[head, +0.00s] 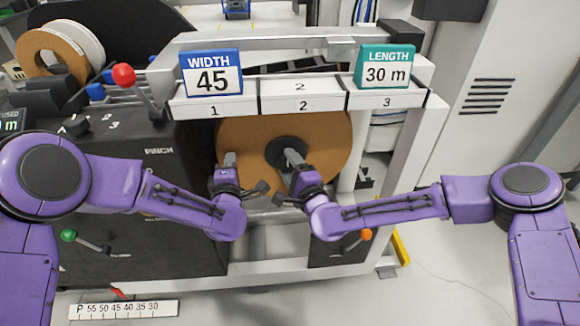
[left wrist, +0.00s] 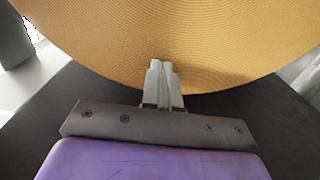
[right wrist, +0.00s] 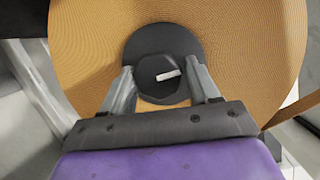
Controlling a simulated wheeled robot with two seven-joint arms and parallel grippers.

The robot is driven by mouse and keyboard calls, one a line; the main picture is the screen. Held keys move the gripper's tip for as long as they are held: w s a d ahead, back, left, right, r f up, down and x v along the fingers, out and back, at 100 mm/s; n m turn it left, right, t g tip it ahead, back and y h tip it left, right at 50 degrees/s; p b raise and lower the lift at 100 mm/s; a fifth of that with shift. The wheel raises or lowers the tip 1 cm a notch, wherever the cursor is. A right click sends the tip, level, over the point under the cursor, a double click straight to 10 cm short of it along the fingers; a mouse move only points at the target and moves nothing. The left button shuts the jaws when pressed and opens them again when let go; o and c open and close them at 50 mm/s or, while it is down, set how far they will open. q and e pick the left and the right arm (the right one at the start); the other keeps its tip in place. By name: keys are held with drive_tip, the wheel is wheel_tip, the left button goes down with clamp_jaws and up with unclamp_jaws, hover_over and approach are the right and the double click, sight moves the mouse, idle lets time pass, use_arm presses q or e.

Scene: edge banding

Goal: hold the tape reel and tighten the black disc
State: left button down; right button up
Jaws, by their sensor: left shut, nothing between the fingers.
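The tape reel (head: 328,140) is a large orange-brown roll standing upright in the machine below the label shelf. The black disc (head: 279,150) sits at its centre; in the right wrist view the disc (right wrist: 160,40) shows a raised knob with a white mark. My left gripper (head: 229,158) is shut and empty, its fingertips (left wrist: 162,64) in front of the reel's lower edge (left wrist: 165,35); contact cannot be told. My right gripper (head: 291,160) faces the disc. Its fingers (right wrist: 160,68) are apart, one on each side of the knob, with gaps visible.
A blue WIDTH 45 sign (head: 211,73) and a green LENGTH 30 m sign (head: 387,67) stand on the shelf above the reel. A red-knobbed lever (head: 124,75) is at upper left. A green-knobbed lever (head: 69,235) and an orange knob (head: 366,234) are lower down.

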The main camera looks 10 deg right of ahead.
drive_tip(key=shift+o, duration=0.7)
drive_tip(key=v, duration=1.2)
use_arm(q)
drive_tip(key=s+p, duration=0.1)
drive_tip(key=s, duration=0.7)
use_arm(e)
drive_tip(key=shift+r, duration=0.7)
